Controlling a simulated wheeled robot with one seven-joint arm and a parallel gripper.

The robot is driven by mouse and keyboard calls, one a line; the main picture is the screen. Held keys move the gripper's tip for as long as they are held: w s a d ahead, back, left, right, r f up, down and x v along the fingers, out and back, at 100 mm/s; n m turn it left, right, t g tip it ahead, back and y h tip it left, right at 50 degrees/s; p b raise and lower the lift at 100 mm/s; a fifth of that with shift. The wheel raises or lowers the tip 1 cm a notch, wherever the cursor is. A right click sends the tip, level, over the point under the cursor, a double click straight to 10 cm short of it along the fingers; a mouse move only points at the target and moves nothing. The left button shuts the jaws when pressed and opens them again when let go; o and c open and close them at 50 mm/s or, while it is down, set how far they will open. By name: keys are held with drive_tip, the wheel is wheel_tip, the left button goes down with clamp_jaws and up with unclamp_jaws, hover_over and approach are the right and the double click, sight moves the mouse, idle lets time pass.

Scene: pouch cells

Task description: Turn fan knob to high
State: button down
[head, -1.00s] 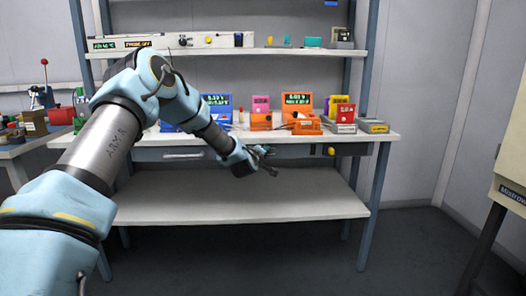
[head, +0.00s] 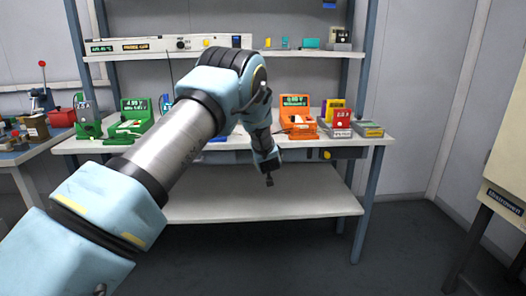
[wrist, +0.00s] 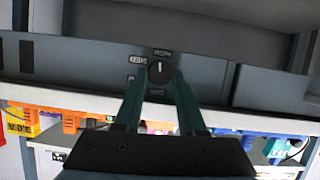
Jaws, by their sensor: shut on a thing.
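The fan knob (wrist: 158,72) is a small round dark dial on the grey panel (wrist: 95,60) below the bench top, in the wrist view. Its white pointer line points up in that picture, towards the top label. Several small printed labels surround it, inverted and too small to read surely. My gripper (wrist: 160,82) has its two green fingers on either side of the knob, shut on it. In the head view my gripper (head: 268,182) is just below the bench front edge. The knob cannot be made out there.
The bench top (head: 350,141) holds an orange meter (head: 297,118), a green meter (head: 133,113) and small boxes. A yellow button (head: 327,154) is under its right side. A lower shelf (head: 290,200) is clear. A side table (head: 20,155) stands left, a cabinet (head: 510,160) right.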

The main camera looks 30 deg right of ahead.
drive_tip(key=shift+d+m+y+p, duration=0.15)
drive_tip(key=shift+m+y+p, duration=0.35)
drive_tip(key=shift+m+p, duration=0.4)
drive_tip(key=shift+f, duration=0.1)
drive_tip(key=c, duration=0.5)
unclamp_jaws()
drive_tip(key=v, duration=1.1)
drive_tip(key=shift+f+b, duration=0.2)
drive_tip(key=shift+b, duration=0.2)
drive_tip(key=shift+d, duration=0.1)
